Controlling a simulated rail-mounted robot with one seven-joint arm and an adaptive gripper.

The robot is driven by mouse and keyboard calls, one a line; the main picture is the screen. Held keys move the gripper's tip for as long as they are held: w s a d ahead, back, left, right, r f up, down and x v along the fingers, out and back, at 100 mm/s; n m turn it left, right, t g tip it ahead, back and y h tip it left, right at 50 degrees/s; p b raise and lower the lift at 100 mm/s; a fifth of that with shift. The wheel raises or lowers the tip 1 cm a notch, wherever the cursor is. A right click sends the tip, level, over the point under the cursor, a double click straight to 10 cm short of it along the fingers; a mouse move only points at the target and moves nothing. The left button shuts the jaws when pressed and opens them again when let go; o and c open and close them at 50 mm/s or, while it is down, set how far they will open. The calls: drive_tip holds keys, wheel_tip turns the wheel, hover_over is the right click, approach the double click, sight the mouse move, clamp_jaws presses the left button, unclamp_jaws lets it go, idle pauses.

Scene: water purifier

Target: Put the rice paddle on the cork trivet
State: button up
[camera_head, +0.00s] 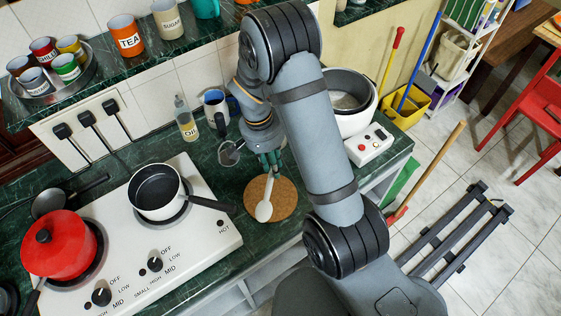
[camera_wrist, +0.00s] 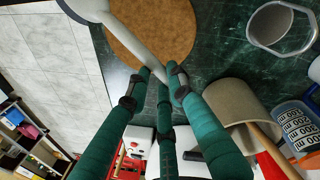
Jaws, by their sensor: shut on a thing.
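The white rice paddle (camera_head: 264,209) points down over the round cork trivet (camera_head: 284,202) on the green counter. In the wrist view its pale handle (camera_wrist: 137,41) runs in between my green fingers, and its head (camera_wrist: 86,8) lies at the top left edge, partly cut off. The trivet (camera_wrist: 170,22) shows behind the handle. My gripper (camera_head: 271,163) is shut on the paddle handle at the trivet's far edge; its fingertips (camera_wrist: 163,82) show around the handle. I cannot tell whether the paddle touches the trivet.
A white stove (camera_head: 210,232) with a saucepan (camera_head: 155,190) and a red pot (camera_head: 60,248) stands left of the trivet. A clear cup (camera_head: 229,153), an oil bottle (camera_head: 186,124) and a mug (camera_head: 215,106) stand behind it. A white cooker (camera_head: 354,115) is at the back right.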

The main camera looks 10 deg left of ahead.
drive_tip(key=shift+f+b, duration=1.6)
drive_tip(key=shift+f, duration=1)
drive_tip(key=o, duration=1)
drive_tip(key=shift+o, duration=1.4)
drive_tip(key=shift+o, duration=1.1)
drive_tip(key=shift+r+p, duration=2.3)
drive_tip(key=shift+r, duration=1.25)
